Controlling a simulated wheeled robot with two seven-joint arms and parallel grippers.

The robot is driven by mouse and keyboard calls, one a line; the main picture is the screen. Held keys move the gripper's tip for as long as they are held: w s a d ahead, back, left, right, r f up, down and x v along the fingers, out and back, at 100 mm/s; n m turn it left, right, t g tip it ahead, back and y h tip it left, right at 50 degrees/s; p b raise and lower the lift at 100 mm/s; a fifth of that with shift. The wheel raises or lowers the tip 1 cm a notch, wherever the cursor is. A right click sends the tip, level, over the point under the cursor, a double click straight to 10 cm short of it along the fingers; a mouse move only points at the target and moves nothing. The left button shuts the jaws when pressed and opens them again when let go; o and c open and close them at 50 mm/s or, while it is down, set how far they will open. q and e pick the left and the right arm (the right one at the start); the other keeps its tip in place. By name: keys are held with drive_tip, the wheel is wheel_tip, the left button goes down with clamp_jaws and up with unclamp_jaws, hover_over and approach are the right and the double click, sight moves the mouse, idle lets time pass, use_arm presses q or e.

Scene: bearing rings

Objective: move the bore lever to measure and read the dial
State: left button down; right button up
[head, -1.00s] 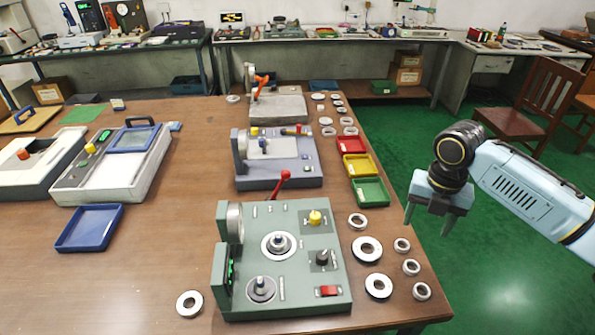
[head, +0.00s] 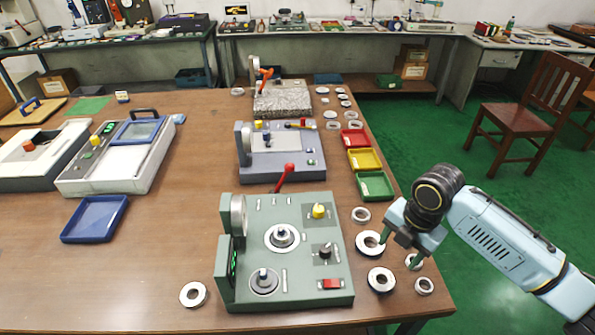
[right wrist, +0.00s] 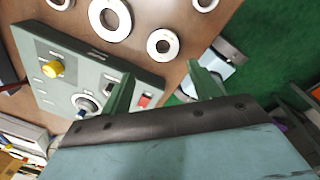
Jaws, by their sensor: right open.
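The green bore gauge (head: 300,205) stands at the table's front. My right gripper (head: 398,251) is open and empty, right of the gauge by the rings. My left gripper is not in view.
Several loose rings (head: 380,280) lie right of the gauge and one ring (head: 194,294) lies to its left. Red, yellow and green trays (head: 375,186) stand behind. A blue-grey gauge (head: 281,165) stands further back. The table is bare at left front.

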drive_tip(key=s+a+f+m, duration=0.2)
drive_tip(key=s+a+f+m+y, duration=0.1)
drive_tip(key=s+a+f+m, duration=0.2)
drive_tip(key=shift+a+f+t, duration=0.1)
drive_tip(key=shift+f+t, duration=0.2)
drive_tip(key=shift+f, duration=0.05)
drive_tip(key=s+d+f+m+h+b, duration=0.1)
drive_tip(key=s+d+f+m, duration=0.2)
drive_tip(key=s+f+m, duration=0.6)
drive_tip(key=s+d+f+m+h+b, duration=0.1)
drive_tip(key=s+d+f+m, duration=0.3)
drive_tip(key=s+f, duration=2.3)
wheel_tip(320, 180, down, 4)
drive_tip(key=m, duration=0.6)
drive_tip(key=shift+s, duration=0.35)
